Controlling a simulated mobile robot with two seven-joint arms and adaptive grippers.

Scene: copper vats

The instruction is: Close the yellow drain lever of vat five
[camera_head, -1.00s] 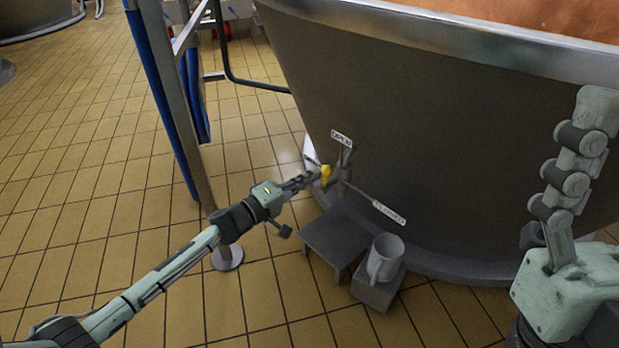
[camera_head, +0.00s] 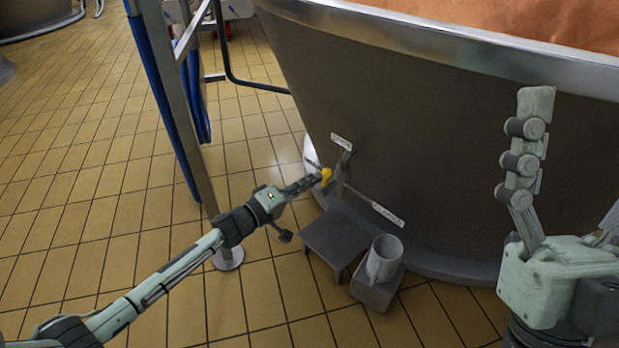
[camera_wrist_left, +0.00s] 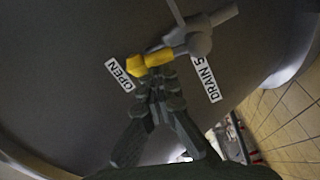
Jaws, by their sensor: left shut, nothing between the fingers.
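The yellow drain lever (camera_head: 326,177) is low on the vat's (camera_head: 430,150) outer wall. In the left wrist view the lever (camera_wrist_left: 158,59) joins a grey valve body (camera_wrist_left: 195,42), and its yellow end lies beside the OPEN label (camera_wrist_left: 119,75). A DRAIN 5 label (camera_wrist_left: 207,78) is on the other side of the valve. My left gripper (camera_head: 316,181) is shut and empty, its fingertips right at the lever; I cannot tell whether they touch it. My right gripper (camera_head: 570,165) is raised at the right with its fingers spread, away from the lever.
A metal post (camera_head: 200,170) with blue hoses (camera_head: 160,95) stands left of the vat. Tiled floor (camera_head: 90,200) is clear at the left.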

